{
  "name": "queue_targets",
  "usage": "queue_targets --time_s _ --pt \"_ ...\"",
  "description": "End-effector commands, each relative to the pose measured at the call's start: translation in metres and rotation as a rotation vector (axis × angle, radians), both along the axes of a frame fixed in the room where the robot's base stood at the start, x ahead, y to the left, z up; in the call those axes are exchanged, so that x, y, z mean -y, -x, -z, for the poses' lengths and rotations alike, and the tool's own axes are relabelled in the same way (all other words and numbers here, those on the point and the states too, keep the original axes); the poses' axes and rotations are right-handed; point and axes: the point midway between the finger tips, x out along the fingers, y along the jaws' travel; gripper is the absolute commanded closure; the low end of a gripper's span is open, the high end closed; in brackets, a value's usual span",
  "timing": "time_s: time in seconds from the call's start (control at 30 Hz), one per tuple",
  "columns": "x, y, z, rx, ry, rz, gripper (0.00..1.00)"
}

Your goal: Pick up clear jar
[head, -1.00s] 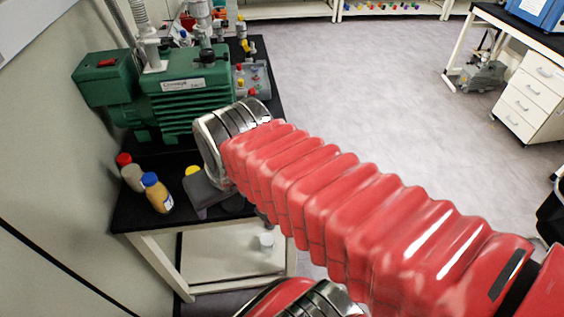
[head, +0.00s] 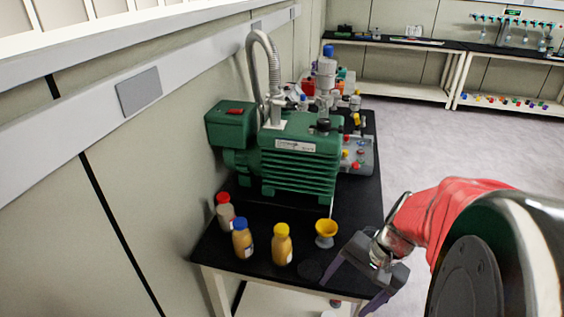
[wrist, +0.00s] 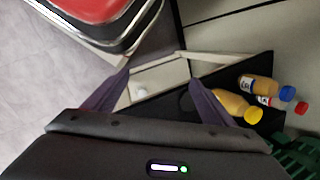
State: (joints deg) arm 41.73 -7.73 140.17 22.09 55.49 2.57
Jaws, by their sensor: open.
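A small pale, clear-looking jar (wrist: 140,93) stands on the white lower shelf (wrist: 160,77) of the bench in the wrist view. In the head view only a bit of the jar (head: 328,313) shows at the bottom edge. My gripper (head: 343,299) is open and empty at the front right corner of the black bench top. In the wrist view the jar lies between the two dark fingers of my gripper (wrist: 158,80), but farther off and below, not touched.
A green pump (head: 295,160) stands behind. The floor (head: 430,140) to the right is clear.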

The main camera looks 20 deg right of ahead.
Motion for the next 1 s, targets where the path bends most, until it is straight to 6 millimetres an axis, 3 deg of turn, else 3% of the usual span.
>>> queue_targets --time_s 0.57,0.87,1.0 --pt "0.042 -0.008 0.049 -0.033 -0.448 0.601 0.22" --pt "0.08 -0.023 0.066 0.01 -0.709 0.952 0.22" --pt "0.107 -0.032 0.072 0.053 -0.844 1.129 0.22"
